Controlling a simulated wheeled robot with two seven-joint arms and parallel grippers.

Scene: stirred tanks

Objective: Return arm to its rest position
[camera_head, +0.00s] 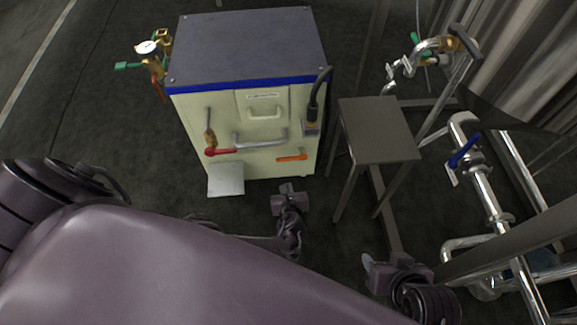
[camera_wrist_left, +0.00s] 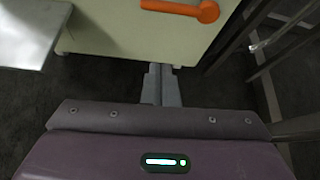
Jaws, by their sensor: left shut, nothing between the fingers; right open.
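My left gripper (camera_head: 289,188) is in front of the cream cabinet (camera_head: 190,112), low near its base and apart from the orange handle. In the left wrist view its two grey fingers (camera_wrist_left: 160,84) are together with nothing between them. The orange handle (camera_head: 292,157) sits on the lower right of the cabinet front; it also shows in the left wrist view (camera_wrist_left: 180,8). My right gripper (camera_head: 368,262) is open and empty at the lower right, near the foot of the frame. Its fingers are small and partly hidden in the head view.
A red-handled valve (camera_head: 220,152) and a drip plate (camera_head: 226,180) stick out from the cabinet front. A small grey table (camera_head: 378,128) stands right of it. Steel piping with a blue-handled valve (camera_head: 464,150) fills the right side. Dark floor is open at left.

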